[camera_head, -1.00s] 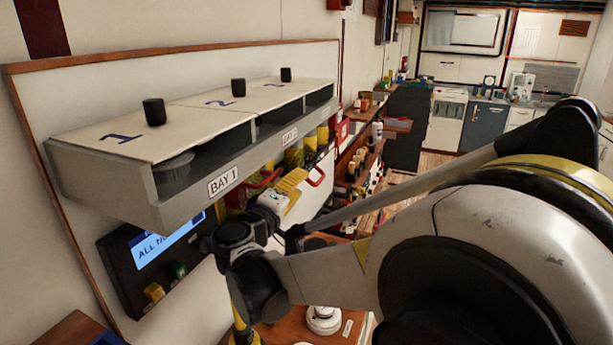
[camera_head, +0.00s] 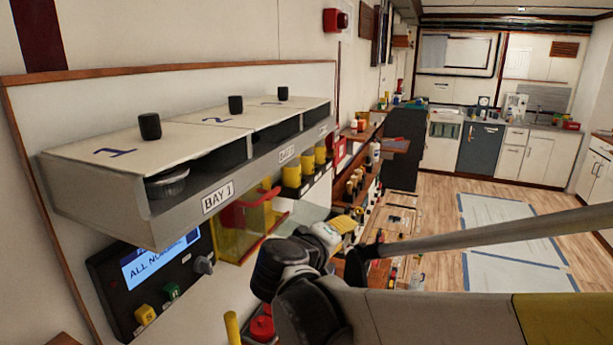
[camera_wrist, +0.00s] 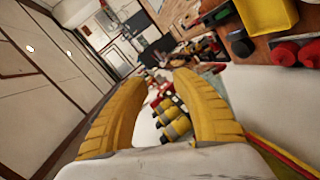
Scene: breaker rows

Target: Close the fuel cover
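A see-through yellow cover with red edging (camera_head: 243,228) is on the wall panel below the bay shelf in the head view. It is probably the fuel cover; I cannot tell its exact angle. A red and yellow edge (camera_wrist: 285,158) at the lower right of the wrist view may be part of it. My gripper (camera_head: 343,225) is to the right of the cover in the head view, apart from it. In the wrist view my gripper's two yellow fingers (camera_wrist: 166,76) are spread with nothing held between them. My arm hides part of the area below the cover.
The bay shelf (camera_head: 160,215) with black knobs on top juts out above. A control box with a lit screen (camera_head: 155,268) is below it at left. Several yellow and black cylinders (camera_head: 307,160) stand along the wall. A red knob (camera_head: 262,328) is low beside my arm. Open floor lies at right.

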